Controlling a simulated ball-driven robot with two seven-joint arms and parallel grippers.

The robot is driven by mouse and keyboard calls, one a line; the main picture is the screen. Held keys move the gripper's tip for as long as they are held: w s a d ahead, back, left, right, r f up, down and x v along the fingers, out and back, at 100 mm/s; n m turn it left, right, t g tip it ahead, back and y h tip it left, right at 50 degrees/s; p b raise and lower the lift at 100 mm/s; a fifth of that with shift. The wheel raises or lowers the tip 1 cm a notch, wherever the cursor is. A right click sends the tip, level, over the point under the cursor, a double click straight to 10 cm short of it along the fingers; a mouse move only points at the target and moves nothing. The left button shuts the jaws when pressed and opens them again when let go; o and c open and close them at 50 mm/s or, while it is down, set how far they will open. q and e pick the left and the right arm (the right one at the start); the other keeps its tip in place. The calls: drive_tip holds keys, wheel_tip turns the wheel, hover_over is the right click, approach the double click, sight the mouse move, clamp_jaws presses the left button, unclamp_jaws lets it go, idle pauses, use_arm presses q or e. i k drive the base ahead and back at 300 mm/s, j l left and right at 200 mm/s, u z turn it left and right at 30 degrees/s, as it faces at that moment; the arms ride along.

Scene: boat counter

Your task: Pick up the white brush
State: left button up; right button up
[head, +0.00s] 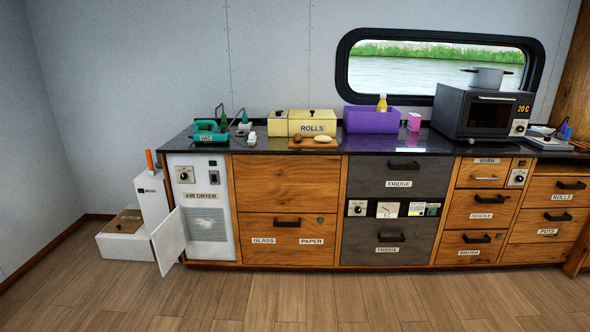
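I cannot make out a white brush for certain. A small white object (252,139) lies on the dark counter (228,146), left of the yellow ROLLS box (313,123); it is too small to tell what it is. A drawer labelled BRUSH (479,239) is at the bottom right of the cabinets and is shut, so its inside is hidden. Neither of my grippers is in view.
The wooden floor (300,297) before the cabinets is clear. The white air dryer door (169,241) stands open into the room. A teal VAC (208,132), a purple bin (371,119) and an oven with a pot (486,77) on it occupy the counter.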

sight(252, 141)
drive_tip(key=i+l+u, duration=0.15)
drive_tip(key=i, duration=0.3)
drive_tip(key=i+l+u, duration=0.2)
drive_tip(key=i, duration=0.25)
drive_tip(key=i+l+u, duration=0.15)
drive_tip(key=i, duration=0.3)
drive_tip(key=l, duration=0.1)
